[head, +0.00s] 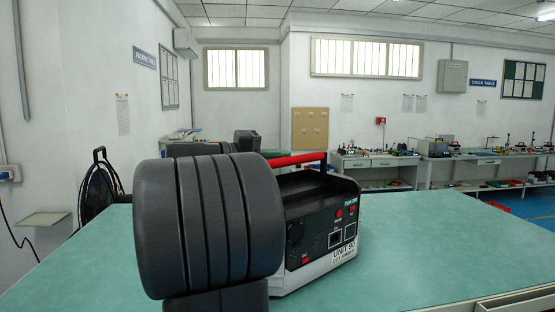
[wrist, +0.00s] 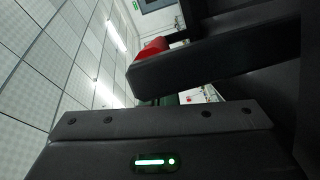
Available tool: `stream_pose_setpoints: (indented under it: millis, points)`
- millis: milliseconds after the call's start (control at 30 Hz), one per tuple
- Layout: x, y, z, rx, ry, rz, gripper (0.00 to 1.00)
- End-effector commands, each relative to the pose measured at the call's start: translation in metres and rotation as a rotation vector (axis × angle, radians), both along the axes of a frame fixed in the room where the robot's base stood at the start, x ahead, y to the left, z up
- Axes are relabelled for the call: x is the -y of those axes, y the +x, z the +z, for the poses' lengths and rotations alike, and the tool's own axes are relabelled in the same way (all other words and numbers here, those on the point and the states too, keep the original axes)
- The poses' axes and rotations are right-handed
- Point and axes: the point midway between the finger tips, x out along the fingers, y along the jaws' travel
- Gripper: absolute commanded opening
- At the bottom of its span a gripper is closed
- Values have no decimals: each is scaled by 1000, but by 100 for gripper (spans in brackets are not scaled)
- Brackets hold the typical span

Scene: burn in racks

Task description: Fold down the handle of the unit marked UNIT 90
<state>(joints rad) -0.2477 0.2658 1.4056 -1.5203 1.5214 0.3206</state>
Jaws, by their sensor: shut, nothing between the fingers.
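The unit marked UNIT 90 (head: 322,240) is a black and pale grey box on the green table, its labelled front facing right. Its red handle (head: 300,158) stands up above the top on a dark side arm. The left part of the unit and of the handle is hidden behind my dark arm. My gripper is out of sight in the head view. In the wrist view my gripper (wrist: 165,75) is dark and shut with nothing in it. A red piece (wrist: 152,48) shows just beyond it, probably the handle; I cannot tell whether they touch.
The green table (head: 430,235) is clear to the right of the unit. A black coiled item (head: 98,190) stands at the left. Benches (head: 480,160) with small equipment line the back wall, well away from the table.

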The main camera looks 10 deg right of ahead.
Motion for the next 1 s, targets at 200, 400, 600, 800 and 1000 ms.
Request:
stream_pose_setpoints:
  millis: [200, 400, 600, 800, 1000]
  points:
    - [1, -2, 0, 30, 17, 0, 0]
    - [2, -4, 0, 58, 34, 0, 0]
    - [4, -7, 0, 104, 61, -1, 0]
    - [8, -14, -1, 199, 117, 0, 0]
    - [15, -25, -1, 344, 201, 0, 0]
